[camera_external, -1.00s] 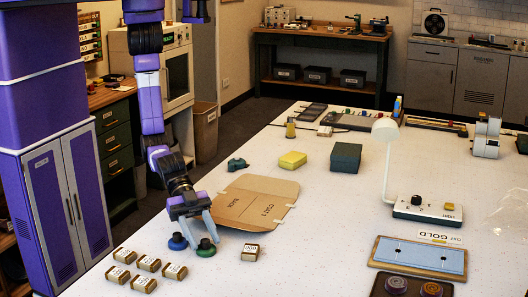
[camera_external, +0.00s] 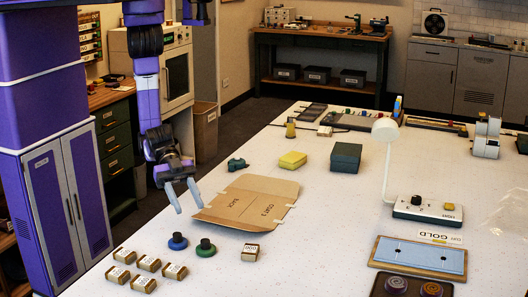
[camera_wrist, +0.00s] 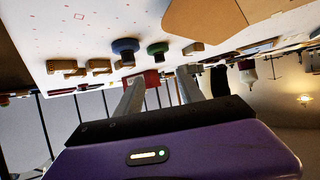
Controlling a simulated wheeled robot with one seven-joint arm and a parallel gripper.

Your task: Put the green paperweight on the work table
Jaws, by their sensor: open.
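The green paperweight (camera_external: 206,248), a round base with a dark knob, stands upright on the white work table (camera_external: 330,215). A blue paperweight (camera_external: 178,241) of the same shape stands just left of it. My gripper (camera_external: 188,199) is open and empty, raised above the table's left edge, behind the paperweights and apart from them. In the wrist view the green paperweight (camera_wrist: 157,48) and the blue paperweight (camera_wrist: 125,46) appear upside down beyond my open fingers (camera_wrist: 158,90).
Several small labelled boxes (camera_external: 148,264) sit left of and in front of the paperweights, and one box (camera_external: 250,252) sits right of the green one. A cardboard pattern (camera_external: 250,203) lies behind them. A lamp (camera_external: 385,130) stands farther right. The table's front middle is clear.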

